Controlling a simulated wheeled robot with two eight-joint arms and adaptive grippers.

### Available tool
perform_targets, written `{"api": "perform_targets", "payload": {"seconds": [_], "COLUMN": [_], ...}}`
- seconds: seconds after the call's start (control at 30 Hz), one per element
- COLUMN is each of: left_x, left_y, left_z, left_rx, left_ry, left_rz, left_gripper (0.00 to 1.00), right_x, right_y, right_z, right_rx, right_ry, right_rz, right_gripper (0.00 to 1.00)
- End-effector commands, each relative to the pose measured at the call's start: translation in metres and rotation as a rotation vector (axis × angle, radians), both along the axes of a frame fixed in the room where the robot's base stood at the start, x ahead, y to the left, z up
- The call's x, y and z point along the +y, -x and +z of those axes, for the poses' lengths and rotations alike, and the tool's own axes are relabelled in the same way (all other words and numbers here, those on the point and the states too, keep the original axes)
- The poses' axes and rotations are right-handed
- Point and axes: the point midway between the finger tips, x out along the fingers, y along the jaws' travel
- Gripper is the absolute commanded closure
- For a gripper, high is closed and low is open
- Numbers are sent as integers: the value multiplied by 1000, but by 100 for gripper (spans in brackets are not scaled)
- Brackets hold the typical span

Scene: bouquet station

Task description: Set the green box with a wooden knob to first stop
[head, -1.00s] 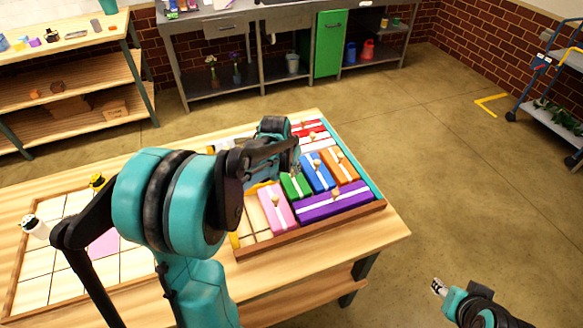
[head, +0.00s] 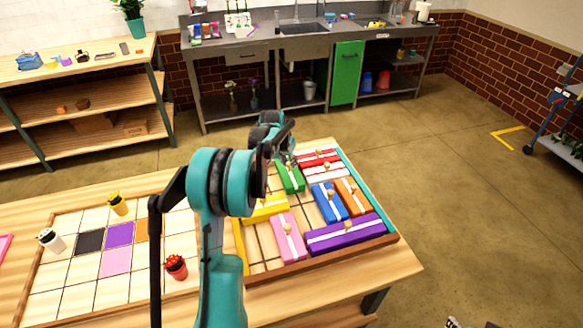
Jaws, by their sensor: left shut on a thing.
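The green box (head: 293,182) with a white stripe lies in the wooden sliding tray (head: 300,268) on the table, near the tray's far side. It is left of the red and white boxes and beyond the blue box (head: 328,204). My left gripper (head: 288,160) is over its far part, shut on its wooden knob; the knob is mostly hidden by the fingers. My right gripper (head: 453,323) barely shows at the bottom edge, and its fingers are cut off.
Yellow (head: 266,208), pink (head: 288,238), purple (head: 345,234), orange (head: 352,197), red (head: 318,157) and white (head: 325,172) boxes share the tray. Bare tray floor shows between the yellow, pink and blue boxes. A gridded board (head: 70,300) with small potted flowers is at left.

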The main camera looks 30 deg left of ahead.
Motion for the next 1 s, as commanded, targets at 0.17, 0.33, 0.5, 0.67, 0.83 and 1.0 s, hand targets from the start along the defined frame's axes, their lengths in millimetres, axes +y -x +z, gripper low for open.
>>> {"api": "perform_targets", "payload": {"seconds": [0.17,0.33,0.5,0.67,0.83,1.0], "left_x": [4,5,5,4,3,2], "left_y": [-3,-4,-3,-3,0,11], "left_z": [1,1,1,1,7,33], "left_rx": [-5,-7,-7,-5,-5,-4], "left_ry": [-5,-7,-6,-5,-4,-4], "left_rz": [2,3,2,2,2,2], "left_gripper": [100,100,59,59,59,59], "right_x": [0,0,0,0,0,0], "right_y": [0,0,0,0,0,0], "right_z": [0,0,0,0,0,0], "right_rx": [0,0,0,0,0,0], "right_ry": [0,0,0,0,0,0], "right_rz": [0,0,0,0,0,0], "right_gripper": [60,60,60,60,60,60]}}
